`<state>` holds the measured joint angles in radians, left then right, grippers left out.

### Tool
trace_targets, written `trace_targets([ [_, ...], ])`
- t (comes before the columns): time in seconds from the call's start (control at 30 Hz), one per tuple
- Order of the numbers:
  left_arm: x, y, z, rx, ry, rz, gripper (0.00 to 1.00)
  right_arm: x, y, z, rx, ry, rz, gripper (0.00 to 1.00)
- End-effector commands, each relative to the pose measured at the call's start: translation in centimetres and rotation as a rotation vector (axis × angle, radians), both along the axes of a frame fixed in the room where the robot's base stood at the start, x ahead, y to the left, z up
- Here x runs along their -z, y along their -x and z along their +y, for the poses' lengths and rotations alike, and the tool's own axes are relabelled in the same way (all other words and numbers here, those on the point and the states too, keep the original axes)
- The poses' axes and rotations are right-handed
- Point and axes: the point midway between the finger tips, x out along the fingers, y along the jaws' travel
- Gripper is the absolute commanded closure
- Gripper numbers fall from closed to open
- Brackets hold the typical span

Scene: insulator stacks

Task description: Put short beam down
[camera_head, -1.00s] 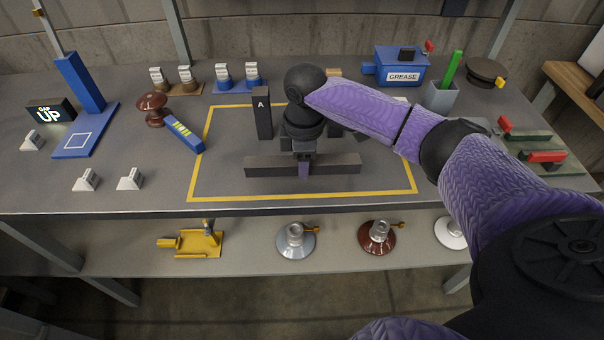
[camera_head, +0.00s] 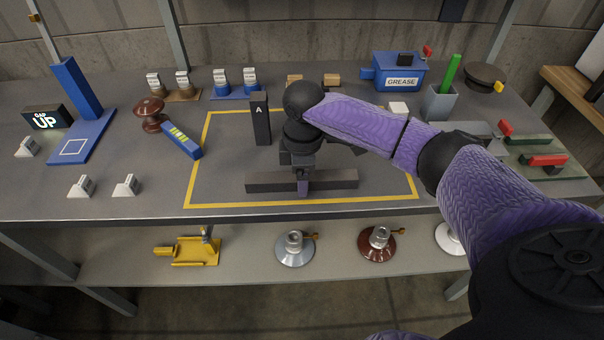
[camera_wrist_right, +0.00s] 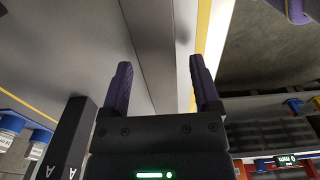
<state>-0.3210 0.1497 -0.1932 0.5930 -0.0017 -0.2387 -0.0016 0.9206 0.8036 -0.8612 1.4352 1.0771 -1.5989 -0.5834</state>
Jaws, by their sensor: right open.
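The short beam is a dark grey bar (camera_head: 335,179) lying left to right inside the yellow outline, near its front edge. It appears to rest on the table. My right gripper (camera_head: 303,187) is directly over its middle, with a finger showing in front of the beam. In the right wrist view the open fingers (camera_wrist_right: 160,85) straddle the beam (camera_wrist_right: 152,40), with a gap on the left side. An upright dark post marked A (camera_head: 261,120) stands behind and left of the beam, and it also shows in the wrist view (camera_wrist_right: 68,135). My left gripper is out of view.
The yellow outline (camera_head: 300,202) borders a mostly clear area. A blue grease box (camera_head: 398,71) and grey cup (camera_head: 440,103) stand at the back right. Insulators sit on the shelf below.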

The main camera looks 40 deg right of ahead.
Motion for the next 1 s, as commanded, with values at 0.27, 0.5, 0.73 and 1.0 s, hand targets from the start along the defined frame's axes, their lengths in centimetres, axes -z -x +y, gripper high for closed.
trace_targets([
  [0.27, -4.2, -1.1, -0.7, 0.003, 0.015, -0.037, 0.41, -8.5, 0.0, -0.1, 0.001, 0.000, -0.007, 0.21],
  [0.5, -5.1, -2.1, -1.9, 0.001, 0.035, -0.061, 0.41, -11.4, 0.1, -0.2, 0.001, -0.001, -0.003, 0.21],
  [0.73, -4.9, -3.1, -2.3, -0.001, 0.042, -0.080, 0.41, -11.3, 0.1, -0.2, 0.001, -0.001, -0.001, 0.21],
  [1.0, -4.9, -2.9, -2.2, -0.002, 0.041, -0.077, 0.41, -11.3, 0.1, -0.2, 0.001, -0.001, -0.001, 0.21],
])
